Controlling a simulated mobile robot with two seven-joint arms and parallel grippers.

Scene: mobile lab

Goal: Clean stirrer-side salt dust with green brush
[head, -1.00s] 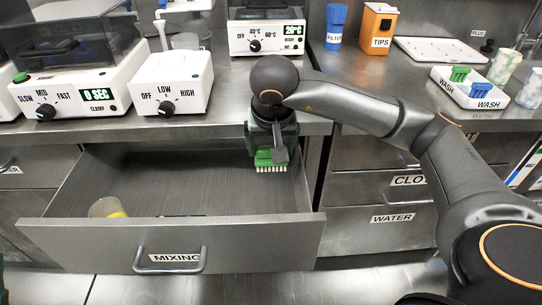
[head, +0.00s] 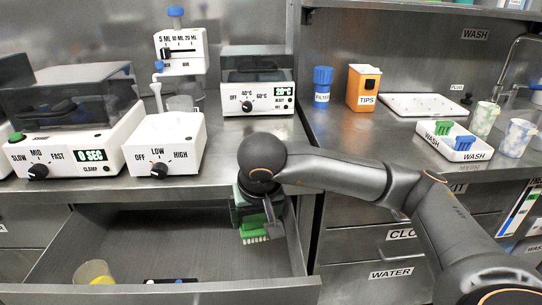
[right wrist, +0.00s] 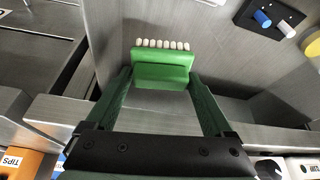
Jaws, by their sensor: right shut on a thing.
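My right gripper (head: 256,222) is shut on a green brush (head: 252,235) with pale bristles and holds it over the right part of the open drawer (head: 190,240). In the right wrist view the brush (right wrist: 162,70) sits between the two fingers, bristles pointing away from the gripper. The stirrer (head: 166,146), a white box with an OFF-LOW-HIGH knob, stands on the counter to the left of the gripper, with a clear vessel (head: 181,104) behind it. I cannot make out any salt dust. My left gripper is not in view.
The drawer holds a cup with yellow contents (head: 94,273) and a dark rack with blue and white caps (right wrist: 264,17). A timer machine (head: 75,140), a heater (head: 258,98), a blue filter cup (head: 322,85), a tips box (head: 364,88) and a wash tray (head: 466,154) stand on the counter.

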